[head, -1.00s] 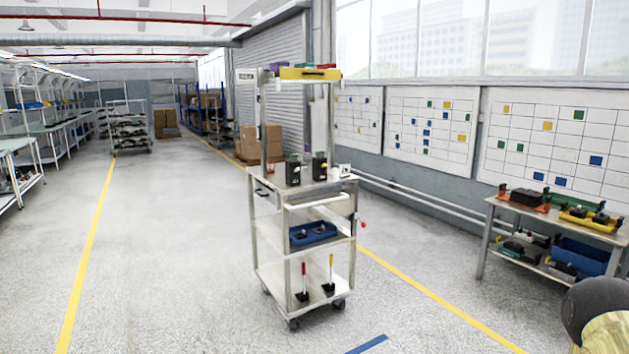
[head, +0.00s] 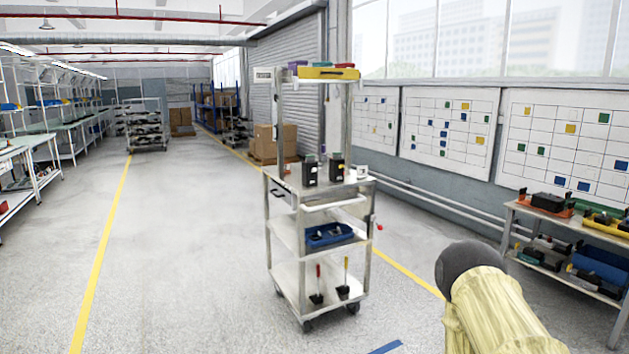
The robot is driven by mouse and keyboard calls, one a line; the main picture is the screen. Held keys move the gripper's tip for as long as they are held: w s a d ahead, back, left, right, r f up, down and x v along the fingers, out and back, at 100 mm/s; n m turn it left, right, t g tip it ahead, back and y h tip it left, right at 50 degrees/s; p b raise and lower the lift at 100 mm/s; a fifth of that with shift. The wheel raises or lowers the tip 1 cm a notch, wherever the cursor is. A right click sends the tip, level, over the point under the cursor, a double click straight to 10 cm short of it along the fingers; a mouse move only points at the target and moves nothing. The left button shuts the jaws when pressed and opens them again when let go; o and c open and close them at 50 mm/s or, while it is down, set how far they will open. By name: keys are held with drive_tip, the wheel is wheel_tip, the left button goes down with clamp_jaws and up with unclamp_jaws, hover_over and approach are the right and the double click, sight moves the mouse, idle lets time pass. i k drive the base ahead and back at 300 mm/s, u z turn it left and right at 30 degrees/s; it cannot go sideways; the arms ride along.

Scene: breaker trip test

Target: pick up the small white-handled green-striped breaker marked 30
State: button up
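Two dark breaker-like blocks stand upright on the top shelf of a metal cart (head: 284,185). The left block (head: 310,173) has some green at its top. The right block (head: 336,168) is dark with a small pale mark. The markings, stripes and handle colours are too small to read, so I cannot tell which, if either, is marked 30. My arm shows at the lower right, well in front of the cart and apart from it. The fingers of my gripper are not visible.
The cart holds a blue bin (head: 329,236) on its middle shelf and a yellow tray (head: 328,73) overhead. Two upright handled items stand on its bottom shelf. A side table (head: 517,207) with loaded trays stands at right. Open floor (head: 190,260) lies left of the cart.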

sight(309, 179)
drive_tip(key=i, duration=1.55)
